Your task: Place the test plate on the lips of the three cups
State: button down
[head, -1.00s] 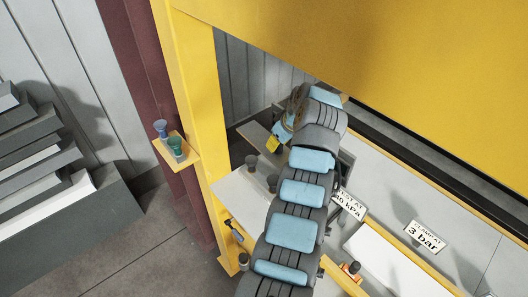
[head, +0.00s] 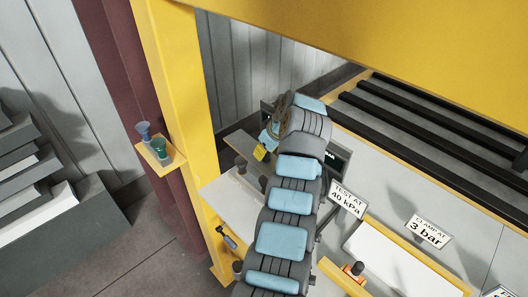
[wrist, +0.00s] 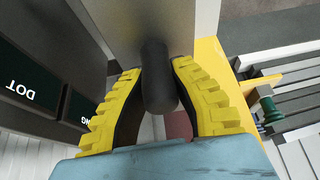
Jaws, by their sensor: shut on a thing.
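My gripper (wrist: 157,85), with yellow ribbed fingers, is shut on a dark rounded knob (wrist: 158,72) in the wrist view. A grey flat panel (wrist: 150,22) lies right behind the knob and looks like the test plate; its far end is out of frame. In the head view my arm hides most of the gripper. Two dark upright posts, one farther back (head: 241,165) and one nearer (head: 264,184), stand on a pale bench top (head: 225,197) and may be two of the cups. I cannot make out a third, nor any contact between panel and cups.
A yellow column (head: 175,90) stands left of the bench. Its bracket (head: 153,153) carries a blue cup (head: 143,131) and a green cup (head: 160,147); the green one shows in the wrist view (wrist: 267,108). A "TEST AT 40 kPa" sign (head: 347,198) and black rollers (head: 430,125) lie right.

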aim_at(270, 162)
jog(key=shift+b, duration=0.6)
jog(key=shift+f+b, duration=2.05)
jog(key=shift+f, duration=1.9)
jog(key=shift+f, duration=0.3)
jog(key=c, duration=0.6)
grip_release()
jog(key=v, duration=0.9)
jog(key=shift+w, duration=0.15)
jog(key=shift+d+r, duration=0.2)
jog(key=shift+r, duration=0.35)
jog(key=shift+v, duration=0.95)
